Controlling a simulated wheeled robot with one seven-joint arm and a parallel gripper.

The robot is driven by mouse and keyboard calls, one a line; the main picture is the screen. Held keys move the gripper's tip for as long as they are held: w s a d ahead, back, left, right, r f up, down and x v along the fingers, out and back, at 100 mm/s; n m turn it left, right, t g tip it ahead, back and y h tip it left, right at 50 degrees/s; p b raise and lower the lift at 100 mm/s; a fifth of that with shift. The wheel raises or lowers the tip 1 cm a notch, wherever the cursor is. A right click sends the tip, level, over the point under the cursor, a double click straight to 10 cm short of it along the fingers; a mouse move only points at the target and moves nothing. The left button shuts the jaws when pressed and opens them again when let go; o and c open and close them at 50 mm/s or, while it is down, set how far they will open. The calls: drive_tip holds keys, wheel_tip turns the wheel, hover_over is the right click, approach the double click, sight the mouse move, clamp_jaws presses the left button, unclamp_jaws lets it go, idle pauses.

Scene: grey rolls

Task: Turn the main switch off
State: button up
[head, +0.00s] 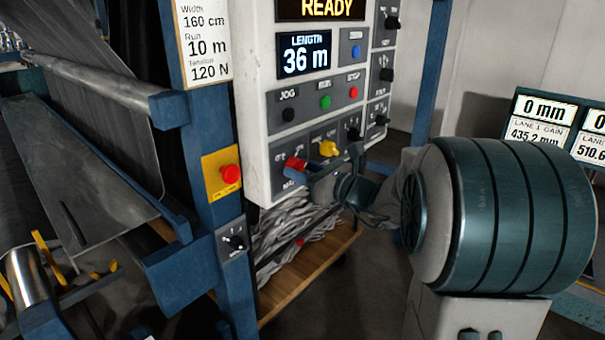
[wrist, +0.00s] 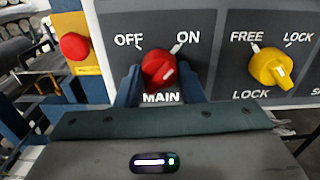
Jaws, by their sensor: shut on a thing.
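The main switch (wrist: 158,66) is a red knob on the grey control panel, with OFF printed at its upper left, ON at its upper right and MAIN below. It also shows in the head view (head: 294,163), low on the panel. My gripper (wrist: 161,78) is shut on this knob, with one blue finger on each side of it. In the head view my gripper (head: 308,172) reaches the knob from the right and hides part of it.
A yellow FREE/LOCK knob (wrist: 270,66) sits close to the right of the switch. A red button on a yellow plate (head: 222,173) is on the blue post at the left. Grey cloth scraps (head: 285,235) lie on a wooden platform below the panel.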

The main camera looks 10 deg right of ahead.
drive_tip(key=n+b, duration=0.1)
drive_tip(key=b, duration=0.1)
drive_tip(key=f+n+b, duration=0.1)
drive_tip(key=b, duration=0.2)
drive_tip(key=shift+n, duration=0.4)
drive_tip(key=n+b, duration=0.6)
drive_tip(key=b, duration=0.5)
drive_tip(key=shift+r, duration=0.1)
drive_tip(key=n+b, duration=0.4)
drive_tip(key=b, duration=0.2)
drive_tip(key=shift+r+n, duration=0.1)
drive_tip(key=shift+n, duration=0.3)
drive_tip(key=n+b, duration=0.1)
drive_tip(key=b, duration=0.1)
drive_tip(key=n+b, duration=0.2)
drive_tip(key=shift+r+n, duration=0.3)
drive_tip(key=shift+b, duration=0.35)
drive_tip(key=shift+r, duration=0.1)
drive_tip(key=o, duration=1)
drive_tip(key=shift+d, duration=0.15)
